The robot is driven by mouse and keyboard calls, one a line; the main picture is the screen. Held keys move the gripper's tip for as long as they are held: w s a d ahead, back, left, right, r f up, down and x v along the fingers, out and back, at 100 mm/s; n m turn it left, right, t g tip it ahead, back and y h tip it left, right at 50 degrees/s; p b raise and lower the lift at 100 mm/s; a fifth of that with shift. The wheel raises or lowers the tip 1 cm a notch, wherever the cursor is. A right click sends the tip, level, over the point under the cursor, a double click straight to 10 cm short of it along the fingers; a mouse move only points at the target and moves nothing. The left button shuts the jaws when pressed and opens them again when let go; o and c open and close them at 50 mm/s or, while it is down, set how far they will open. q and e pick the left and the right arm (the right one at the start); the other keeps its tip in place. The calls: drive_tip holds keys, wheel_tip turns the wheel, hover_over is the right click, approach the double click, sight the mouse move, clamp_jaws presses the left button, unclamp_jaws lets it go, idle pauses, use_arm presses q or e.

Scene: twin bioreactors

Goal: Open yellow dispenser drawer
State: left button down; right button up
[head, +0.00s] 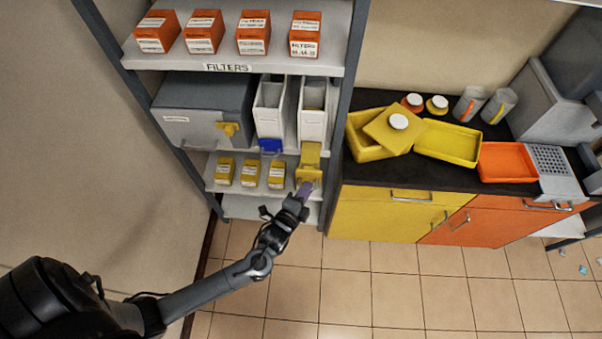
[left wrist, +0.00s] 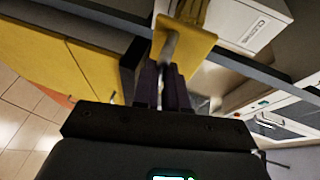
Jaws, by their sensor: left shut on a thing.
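The yellow dispenser drawer (head: 311,153) is at the bottom of the right white dispenser box (head: 313,108) on the rack. It stands out further from its box than the blue drawer does. My left gripper (head: 304,189) is at its front, with purple fingers. In the left wrist view, the fingers (left wrist: 164,84) are shut on the grey handle (left wrist: 169,46) of the yellow drawer front (left wrist: 198,40). The finger contact is small and partly hidden in the head view. My right gripper is not in view.
A blue drawer (head: 270,146) is under the left white dispenser (head: 270,106). Small yellow boxes (head: 250,173) sit on the shelf below. A rack post (head: 342,100) and the yellow cabinet (head: 378,214) stand close on the right. The tiled floor in front is clear.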

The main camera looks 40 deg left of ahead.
use_arm(q)
drive_tip(key=shift+s, duration=0.1)
drive_tip(key=c, duration=1.2)
unclamp_jaws()
drive_tip(key=shift+o, duration=0.2)
drive_tip(key=shift+s, duration=0.1)
drive_tip(key=v, duration=1)
drive_tip(key=shift+s, duration=0.35)
drive_tip(key=shift+r, duration=0.1)
